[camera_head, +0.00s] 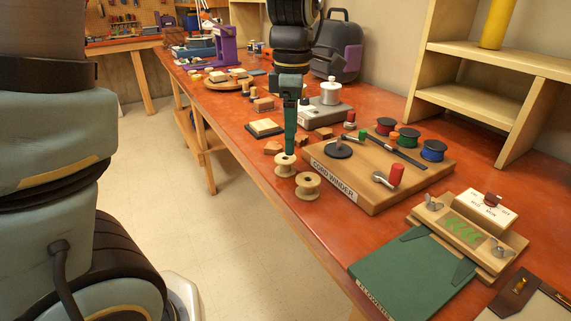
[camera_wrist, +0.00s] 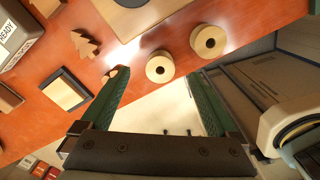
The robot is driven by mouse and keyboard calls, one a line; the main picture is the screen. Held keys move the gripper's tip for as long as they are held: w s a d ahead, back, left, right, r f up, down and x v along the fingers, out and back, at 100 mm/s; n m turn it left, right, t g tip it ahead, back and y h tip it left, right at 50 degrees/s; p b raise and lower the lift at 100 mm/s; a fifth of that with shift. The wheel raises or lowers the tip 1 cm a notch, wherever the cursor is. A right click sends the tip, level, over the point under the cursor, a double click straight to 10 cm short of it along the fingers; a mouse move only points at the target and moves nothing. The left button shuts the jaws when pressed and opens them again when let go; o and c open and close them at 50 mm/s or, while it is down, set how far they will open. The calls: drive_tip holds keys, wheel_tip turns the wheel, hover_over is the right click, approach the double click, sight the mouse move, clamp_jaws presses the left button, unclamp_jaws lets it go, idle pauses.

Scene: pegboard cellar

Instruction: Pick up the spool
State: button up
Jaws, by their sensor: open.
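Two pale wooden spools stand near the front edge of the red-orange table (camera_head: 235,122). The farther spool (camera_head: 285,165) is just below my gripper (camera_head: 290,150), and the nearer spool (camera_head: 307,187) is beside the winder board. In the wrist view, one wooden spool (camera_wrist: 160,68) shows between and beyond the fingertips of my gripper (camera_wrist: 157,80). The other wooden spool (camera_wrist: 208,41) is up and to the right, outside the fingers. My green-fingered gripper is open, with nothing between the fingers. Contact with the farther spool cannot be told.
The cord winder board (camera_head: 375,190) with a red-handled crank lies right of the spools. Red (camera_head: 385,126), green (camera_head: 409,138) and blue (camera_head: 433,150) wound reels stand at its back. Wooden blocks and a framed pad (camera_head: 264,127) lie to the left. A green book (camera_head: 415,277) is nearer.

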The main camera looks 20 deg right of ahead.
sight(289, 158)
drive_tip(key=shift+a+f+p, duration=0.15)
drive_tip(key=shift+f+p, duration=0.05)
drive_tip(key=shift+f, duration=1.45)
drive_tip(key=shift+a+f+p, duration=0.1)
drive_tip(key=shift+f+p, duration=0.1)
drive_tip(key=shift+f, duration=1.45)
drive_tip(key=c, duration=1.4)
